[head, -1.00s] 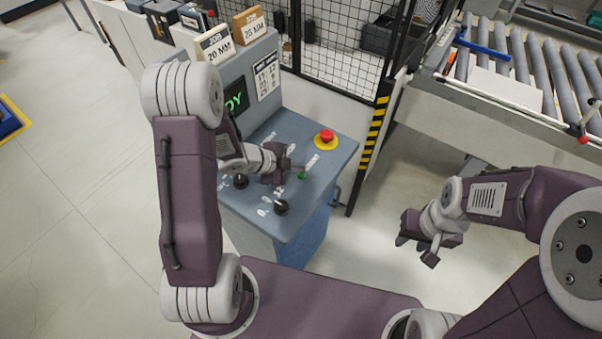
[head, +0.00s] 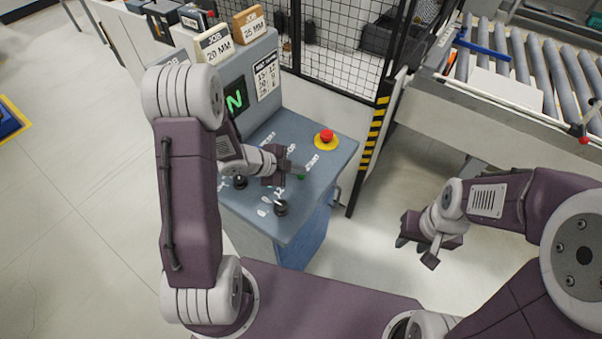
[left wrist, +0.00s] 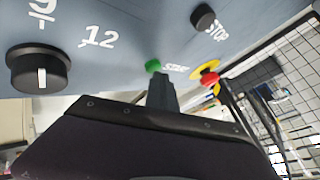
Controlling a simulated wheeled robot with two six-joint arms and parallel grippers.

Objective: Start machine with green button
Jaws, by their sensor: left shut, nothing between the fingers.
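The green button (head: 301,177) is on the sloped top of the blue-grey control console (head: 325,165). In the left wrist view the green button (left wrist: 153,66) sits beside the word START, just beyond my fingertips. My left gripper (head: 301,170) is shut and empty, its tips at the green button; I cannot tell whether they touch it. It also shows in the left wrist view (left wrist: 161,82). The console screen (head: 236,99) shows a large green N. My right gripper (head: 417,251) hangs over the floor right of the console, its fingers apart and empty.
A red emergency button on a yellow base (head: 326,138) stands behind the green one. Black knobs (head: 281,208) are on the console's near part. Job blocks (head: 216,44) stand on top. A mesh fence (head: 340,45) and roller conveyor (head: 520,65) are behind and right.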

